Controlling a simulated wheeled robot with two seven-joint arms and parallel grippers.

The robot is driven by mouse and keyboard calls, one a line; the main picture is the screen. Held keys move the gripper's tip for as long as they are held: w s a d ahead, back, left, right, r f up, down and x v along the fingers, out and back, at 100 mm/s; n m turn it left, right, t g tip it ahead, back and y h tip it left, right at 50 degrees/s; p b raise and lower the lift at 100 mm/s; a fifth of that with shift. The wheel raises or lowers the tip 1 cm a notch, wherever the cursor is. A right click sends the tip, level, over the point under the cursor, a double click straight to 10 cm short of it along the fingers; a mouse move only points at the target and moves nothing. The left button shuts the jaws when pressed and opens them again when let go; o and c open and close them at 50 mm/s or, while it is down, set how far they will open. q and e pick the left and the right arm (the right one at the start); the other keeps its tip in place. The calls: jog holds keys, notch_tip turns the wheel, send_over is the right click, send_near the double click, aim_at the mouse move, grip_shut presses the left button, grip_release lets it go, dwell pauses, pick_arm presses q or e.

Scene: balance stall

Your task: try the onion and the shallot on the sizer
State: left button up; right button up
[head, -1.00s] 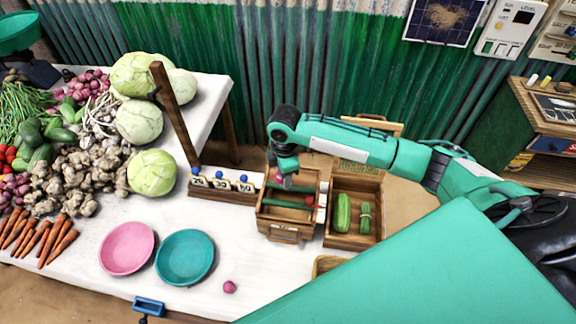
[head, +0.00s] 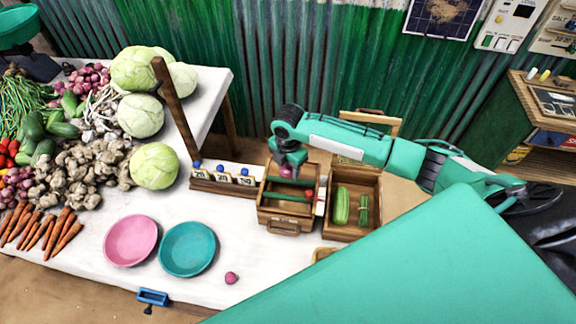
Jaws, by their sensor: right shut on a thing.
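The sizer looks to be the open wooden box (head: 284,211) with green bars across it, a small front handle and a red knob at its right. My right gripper (head: 287,167) is over the back part of this box, pointing down and shut on a small pink bulb (head: 286,173). The fingers partly hide the bulb, and I cannot tell whether it rests on the box. A second small pink-red bulb (head: 231,278) lies on the white table in front of the box. I cannot tell which bulb is the onion and which the shallot. My left gripper is not in view.
A wooden crate (head: 369,219) with green vegetables stands right of the sizer. A numbered rack (head: 222,189) and a wooden post (head: 172,105) stand left. Pink (head: 130,240) and teal (head: 187,248) plates lie front left. Heaped vegetables fill the table's left; bare table surrounds the loose bulb.

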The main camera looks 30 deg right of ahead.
notch_tip(320, 180, down, 8)
jog(key=b, duration=0.5)
jog(key=shift+r, duration=0.2)
dwell(0.5)
jog(key=o, duration=1)
jog(key=shift+o, duration=0.7)
jog(key=o, duration=0.5)
jog(key=shift+r+p, duration=3.45)
jog(key=shift+r, duration=0.1)
